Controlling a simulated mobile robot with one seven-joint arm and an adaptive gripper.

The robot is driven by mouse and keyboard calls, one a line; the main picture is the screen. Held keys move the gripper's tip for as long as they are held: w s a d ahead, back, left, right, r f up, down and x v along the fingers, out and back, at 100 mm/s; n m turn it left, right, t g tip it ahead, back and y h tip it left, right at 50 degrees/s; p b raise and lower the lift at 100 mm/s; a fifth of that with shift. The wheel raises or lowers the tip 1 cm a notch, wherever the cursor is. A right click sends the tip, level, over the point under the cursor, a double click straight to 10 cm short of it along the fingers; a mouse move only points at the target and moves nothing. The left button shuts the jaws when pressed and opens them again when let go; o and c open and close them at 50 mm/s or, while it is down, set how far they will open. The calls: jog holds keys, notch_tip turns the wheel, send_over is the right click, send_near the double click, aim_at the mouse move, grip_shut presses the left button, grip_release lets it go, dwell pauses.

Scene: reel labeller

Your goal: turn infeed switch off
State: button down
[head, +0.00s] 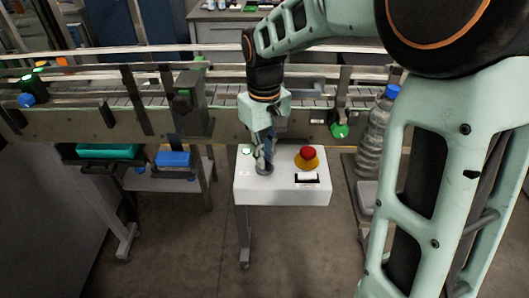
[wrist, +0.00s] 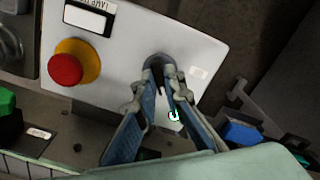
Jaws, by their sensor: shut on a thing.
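The infeed switch (head: 265,170) is a small dark round knob on the top face of a white control box (head: 285,191). In the wrist view the knob (wrist: 158,60) sits between my fingertips and is partly hidden by them. My gripper (head: 264,162) reaches down from above and is shut on the knob; its two blue-grey fingers (wrist: 163,73) converge there in the wrist view. Which way the knob's pointer is turned cannot be seen.
On the same box are a red emergency button (head: 308,153) on a yellow base, a lit green button (head: 246,150) and a small label. The conveyor (head: 225,122) runs behind the box.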

jog(key=n+p, duration=0.2)
jog(key=n, duration=0.3)
jog(key=shift+r+n, duration=0.15)
jog(key=shift+n, duration=0.15)
jog(key=n+p, duration=0.1)
jog(key=n, duration=0.3)
jog(key=shift+n+p, duration=0.35)
jog(key=shift+n, duration=0.05)
jog(key=c, duration=2)
grip_release()
notch_tip(320, 180, up, 12)
jog(key=shift+f, duration=0.1)
